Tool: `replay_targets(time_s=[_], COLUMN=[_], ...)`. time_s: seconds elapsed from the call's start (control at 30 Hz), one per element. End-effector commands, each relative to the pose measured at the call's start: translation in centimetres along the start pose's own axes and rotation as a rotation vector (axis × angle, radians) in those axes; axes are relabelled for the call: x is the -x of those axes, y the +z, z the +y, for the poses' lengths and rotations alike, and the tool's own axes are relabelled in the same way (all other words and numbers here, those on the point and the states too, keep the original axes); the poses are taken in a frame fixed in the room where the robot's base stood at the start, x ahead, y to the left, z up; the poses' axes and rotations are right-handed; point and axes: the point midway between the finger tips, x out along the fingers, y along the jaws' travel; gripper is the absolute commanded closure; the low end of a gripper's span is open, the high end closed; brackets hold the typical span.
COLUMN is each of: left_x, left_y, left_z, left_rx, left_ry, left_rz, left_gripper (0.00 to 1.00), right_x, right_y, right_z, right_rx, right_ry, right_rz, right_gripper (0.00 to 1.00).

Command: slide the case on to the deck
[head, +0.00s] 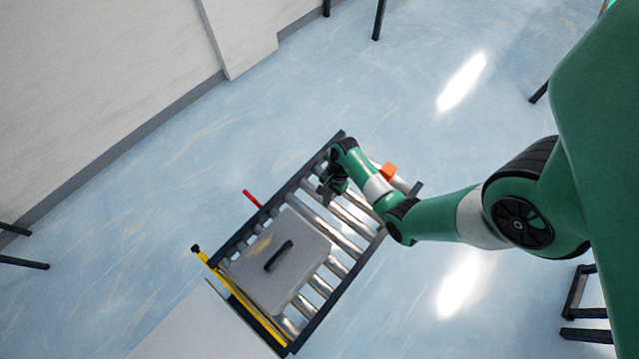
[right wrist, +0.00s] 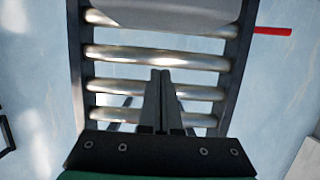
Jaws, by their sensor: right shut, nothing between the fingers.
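The grey case (head: 296,277) with a black handle (head: 279,256) lies on the roller conveyor (head: 345,240), at its lower-left end in the head view. A pale flat surface (head: 195,330), which looks like the deck, is beyond that end. My right gripper (head: 325,194) is over the rollers near the conveyor's upper end, apart from the case. In the right wrist view my right gripper (right wrist: 160,74) is shut and empty, and the case's edge (right wrist: 170,12) shows ahead of its fingertips. My left gripper is not in view.
A yellow bar (head: 240,297) crosses the conveyor end between the case and the pale surface. A red lever (head: 252,199) sticks out from the conveyor's left side. An orange block (head: 388,171) is near the upper end, beside my right arm.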

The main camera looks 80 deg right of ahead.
Motion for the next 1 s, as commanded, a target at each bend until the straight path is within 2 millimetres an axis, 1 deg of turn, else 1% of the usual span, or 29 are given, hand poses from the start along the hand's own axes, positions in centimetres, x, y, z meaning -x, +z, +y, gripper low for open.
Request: replay_targets(time_s=[0.17, 0.2, 0.23, 0.3, 0.53, 0.6, 0.7, 0.83, 1.0], left_x=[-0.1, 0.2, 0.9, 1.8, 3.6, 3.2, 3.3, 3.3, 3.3], left_y=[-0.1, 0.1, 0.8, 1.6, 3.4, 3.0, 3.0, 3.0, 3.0], left_z=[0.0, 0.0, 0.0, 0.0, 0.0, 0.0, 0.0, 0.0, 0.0], left_rx=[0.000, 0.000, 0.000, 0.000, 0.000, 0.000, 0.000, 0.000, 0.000], left_ry=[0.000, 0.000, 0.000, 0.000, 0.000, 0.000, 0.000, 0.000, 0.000], left_rz=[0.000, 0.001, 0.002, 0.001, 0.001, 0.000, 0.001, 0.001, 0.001], left_gripper=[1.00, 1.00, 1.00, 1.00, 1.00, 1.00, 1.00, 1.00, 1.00], right_x=[-2.0, -3.0, -4.1, -5.7, -10.5, -10.3, -10.7, -10.9, -10.9], right_y=[0.1, 0.0, -0.1, -0.2, -0.1, 1.4, 2.8, 3.7, 3.9], right_z=[0.0, 0.0, -0.1, -0.1, -0.2, -0.2, -0.2, -0.3, -0.3], right_rx=[0.001, 0.001, 0.001, 0.002, 0.001, 0.006, 0.005, 0.002, 0.000], right_ry=[0.002, 0.001, 0.001, -0.001, -0.002, -0.004, -0.004, -0.006, -0.006], right_rz=[-0.002, -0.001, -0.001, 0.001, 0.001, 0.001, 0.001, 0.001, 0.001], right_gripper=[1.00, 1.00, 1.00, 1.00, 1.00, 1.00, 1.00, 1.00, 1.00])
